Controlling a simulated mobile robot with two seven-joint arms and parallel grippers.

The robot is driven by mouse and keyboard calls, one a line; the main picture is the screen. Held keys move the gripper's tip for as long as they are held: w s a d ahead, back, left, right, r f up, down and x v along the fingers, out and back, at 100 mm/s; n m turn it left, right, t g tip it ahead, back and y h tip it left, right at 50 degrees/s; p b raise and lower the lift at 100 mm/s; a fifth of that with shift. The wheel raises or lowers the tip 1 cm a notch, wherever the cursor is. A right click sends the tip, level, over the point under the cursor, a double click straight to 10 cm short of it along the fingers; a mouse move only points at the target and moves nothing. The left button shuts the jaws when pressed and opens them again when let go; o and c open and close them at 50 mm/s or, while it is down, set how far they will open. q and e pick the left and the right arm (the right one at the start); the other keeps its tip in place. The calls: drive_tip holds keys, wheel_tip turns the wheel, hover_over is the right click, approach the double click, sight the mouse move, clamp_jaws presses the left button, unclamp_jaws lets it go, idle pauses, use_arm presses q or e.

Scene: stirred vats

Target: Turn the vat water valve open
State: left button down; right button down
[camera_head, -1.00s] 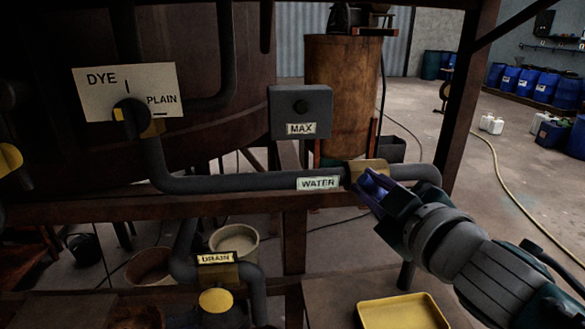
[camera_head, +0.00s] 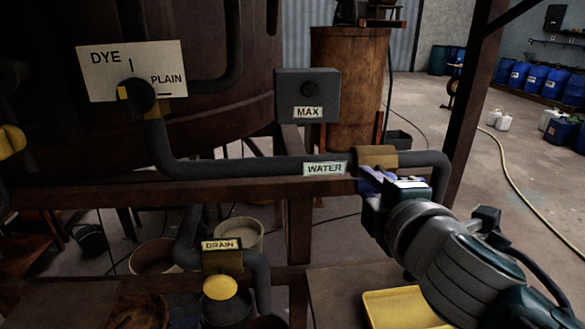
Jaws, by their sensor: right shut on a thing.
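The water valve (camera_head: 377,156) is a brass-coloured body on the grey pipe, right of the "WATER" label (camera_head: 325,168). How far the handle is turned cannot be seen. My left gripper is not in view.
A "DRAIN" valve with a yellow knob (camera_head: 220,287) is below left. A "DYE/PLAIN" plate (camera_head: 130,70) with a selector knob and a "MAX" box (camera_head: 307,95) are above. A yellow tray (camera_head: 395,308) lies below my right arm. A rusty beam (camera_head: 475,100) stands right.

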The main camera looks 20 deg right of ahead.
idle(0.7)
drive_tip(key=c, duration=0.8)
unclamp_jaws()
drive_tip(key=shift+o, duration=0.2)
drive_tip(key=v, duration=1)
